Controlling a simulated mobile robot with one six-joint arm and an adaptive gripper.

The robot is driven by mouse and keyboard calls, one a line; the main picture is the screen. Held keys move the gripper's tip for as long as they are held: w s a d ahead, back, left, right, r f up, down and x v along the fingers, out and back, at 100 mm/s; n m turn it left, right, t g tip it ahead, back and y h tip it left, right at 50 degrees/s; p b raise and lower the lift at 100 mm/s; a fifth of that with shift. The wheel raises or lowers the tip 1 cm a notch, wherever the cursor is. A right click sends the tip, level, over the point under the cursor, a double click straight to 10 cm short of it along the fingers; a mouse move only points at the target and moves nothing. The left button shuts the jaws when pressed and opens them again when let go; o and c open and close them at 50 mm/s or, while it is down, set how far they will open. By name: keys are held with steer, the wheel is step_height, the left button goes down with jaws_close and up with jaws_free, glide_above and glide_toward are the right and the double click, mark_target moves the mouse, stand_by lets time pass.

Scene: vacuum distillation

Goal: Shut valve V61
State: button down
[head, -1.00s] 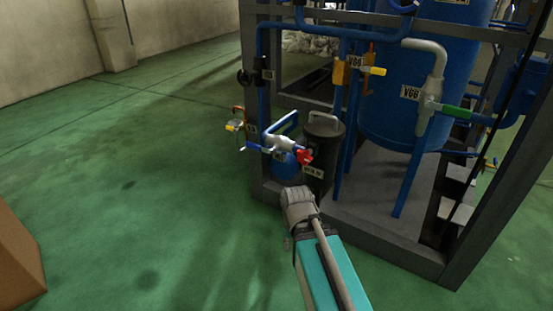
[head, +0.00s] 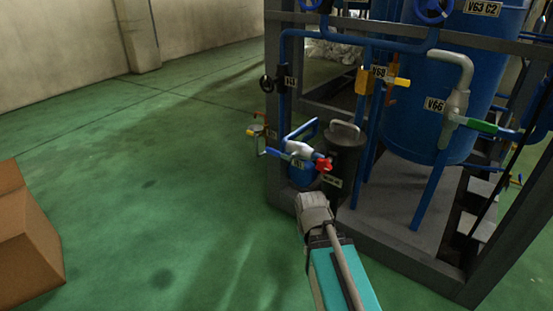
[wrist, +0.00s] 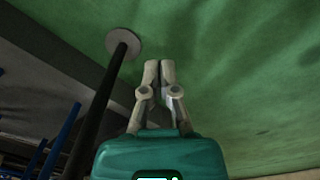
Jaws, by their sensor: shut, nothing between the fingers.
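I cannot read a V61 label for certain. A small label (head: 298,163) sits on a low pipe assembly at the frame's near left corner, its text too small to read surely. That assembly has a pale valve body (head: 299,149), a blue lever (head: 272,152) on its left and a red handle (head: 323,165) on its right. In the wrist view my gripper (wrist: 159,66) is shut and empty, its fingers together over green floor. My arm reaches up in the head view, its grey end just below the red handle; the fingers cannot be made out there.
Valve V66 (head: 455,105) with a green handle and a yellow-handled valve (head: 388,80) are higher on the rig. A dark canister (head: 345,155) stands behind the red handle. A cardboard box (head: 25,235) is at left. A dark post (wrist: 103,100) stands close left of my gripper.

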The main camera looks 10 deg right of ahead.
mark_target(278, 154)
steer(key=w+a+r+n+t+h+p, duration=0.3)
steer(key=w+a+r+n+p, duration=0.2)
steer(key=n, duration=0.8)
steer(key=w+a+r+n+t+h+p, duration=0.3)
steer(key=w+a+r+n+p, duration=0.3)
steer(key=w+a+r+n, duration=0.3)
steer(key=w+r+n+t, duration=0.1)
steer(key=w+r+n, duration=0.2)
steer(key=w, duration=0.3)
steer(key=shift+w+r+n+h, duration=0.15)
steer(key=shift+r+n+h, duration=0.25)
steer(key=shift+r, duration=0.5)
steer(key=shift+w+f, duration=0.1)
steer(key=shift+f, duration=0.05)
steer(key=b+x, duration=0.6)
steer(key=x, duration=0.4)
steer(key=shift+r+p, duration=2.15)
